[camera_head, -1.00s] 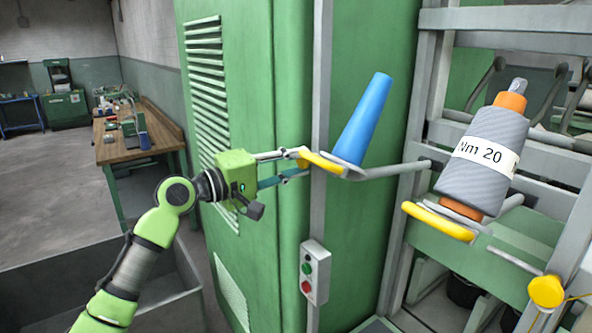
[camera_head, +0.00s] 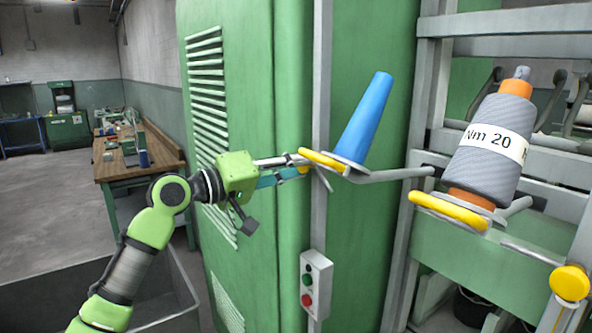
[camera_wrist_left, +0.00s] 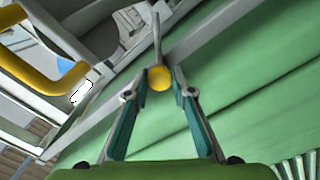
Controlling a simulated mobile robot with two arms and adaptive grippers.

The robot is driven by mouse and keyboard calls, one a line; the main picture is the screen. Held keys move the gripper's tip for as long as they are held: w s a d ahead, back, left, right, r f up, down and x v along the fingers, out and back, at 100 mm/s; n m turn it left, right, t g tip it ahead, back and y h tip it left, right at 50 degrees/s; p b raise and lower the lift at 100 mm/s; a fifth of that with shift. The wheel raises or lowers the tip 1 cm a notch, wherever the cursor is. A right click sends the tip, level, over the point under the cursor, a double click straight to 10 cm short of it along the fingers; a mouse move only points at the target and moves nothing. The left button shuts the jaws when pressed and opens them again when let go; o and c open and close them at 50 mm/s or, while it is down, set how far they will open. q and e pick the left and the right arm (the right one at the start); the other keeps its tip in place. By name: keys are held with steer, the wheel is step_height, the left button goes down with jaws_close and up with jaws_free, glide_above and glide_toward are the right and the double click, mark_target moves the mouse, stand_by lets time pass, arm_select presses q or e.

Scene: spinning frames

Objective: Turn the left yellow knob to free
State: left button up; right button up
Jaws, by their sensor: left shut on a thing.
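The left yellow knob (camera_head: 322,160) sits at the end of a grey arm, beside the foot of the blue cone (camera_head: 364,120). My left gripper (camera_head: 304,163) reaches it from the left and is shut on it. In the left wrist view the round yellow end of the knob (camera_wrist_left: 160,77) shows between the teal fingertips (camera_wrist_left: 160,92), with a thin grey rod running up behind it. The fingers partly hide the knob in the head view. My right gripper is in neither view.
A grey yarn spool (camera_head: 494,140) marked Nm 20 stands tilted above another yellow piece (camera_head: 448,211). A round yellow knob (camera_head: 569,283) is at the lower right. A switch box (camera_head: 316,284) is on the green cabinet (camera_head: 290,110) below my gripper.

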arm_select(q)
steer(key=o, duration=1.1)
steer(key=shift+o, duration=0.2)
steer(key=v, duration=1.2)
steer(key=shift+c, duration=0.2)
